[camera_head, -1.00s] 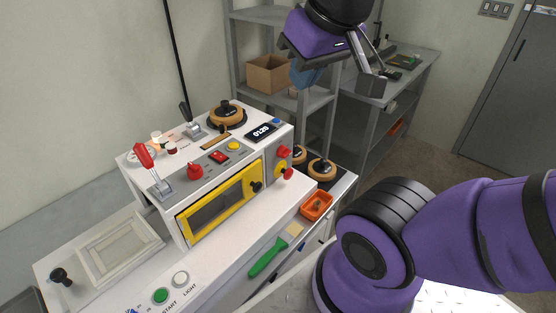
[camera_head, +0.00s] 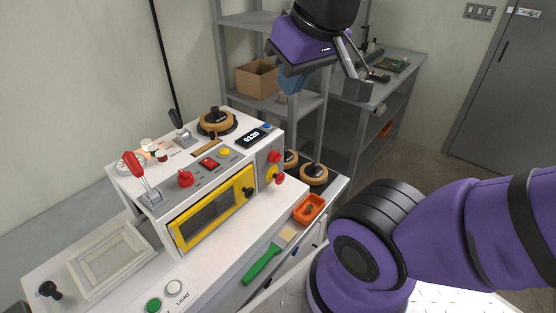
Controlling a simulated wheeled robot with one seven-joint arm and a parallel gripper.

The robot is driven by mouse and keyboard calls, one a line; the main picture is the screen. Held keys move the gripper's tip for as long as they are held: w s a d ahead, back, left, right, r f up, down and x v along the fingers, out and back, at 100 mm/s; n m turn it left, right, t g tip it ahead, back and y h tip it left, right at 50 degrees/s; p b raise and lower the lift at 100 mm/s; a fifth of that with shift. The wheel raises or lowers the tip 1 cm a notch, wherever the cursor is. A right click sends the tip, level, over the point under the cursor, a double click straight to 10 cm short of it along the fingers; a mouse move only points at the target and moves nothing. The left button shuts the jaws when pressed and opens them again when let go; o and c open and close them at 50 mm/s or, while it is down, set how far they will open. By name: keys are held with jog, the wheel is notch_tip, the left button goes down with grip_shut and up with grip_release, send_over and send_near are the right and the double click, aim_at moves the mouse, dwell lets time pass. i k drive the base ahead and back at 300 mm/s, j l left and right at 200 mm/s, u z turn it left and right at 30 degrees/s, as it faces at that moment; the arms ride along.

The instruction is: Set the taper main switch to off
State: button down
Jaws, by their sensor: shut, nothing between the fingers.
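The white machine (camera_head: 232,243) stands at centre left, with a yellow-framed window and controls on its top and front.
A grey-handled lever (camera_head: 179,127) and a tan tape roll (camera_head: 216,121) stand up from the machine's top. A green-handled brush (camera_head: 262,263) and an orange tray (camera_head: 309,209) lie in front. Grey shelving (camera_head: 262,22) with a cardboard box (camera_head: 257,78) stands behind my gripper.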

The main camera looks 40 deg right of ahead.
aim_at(273, 156)
jog(key=k+j+z, duration=0.15)
jog(key=z, duration=0.3)
jog(key=k+j+z, duration=0.2)
jog(key=z, duration=0.25)
jog(key=k+j+z, duration=0.15)
jog(key=z, duration=0.3)
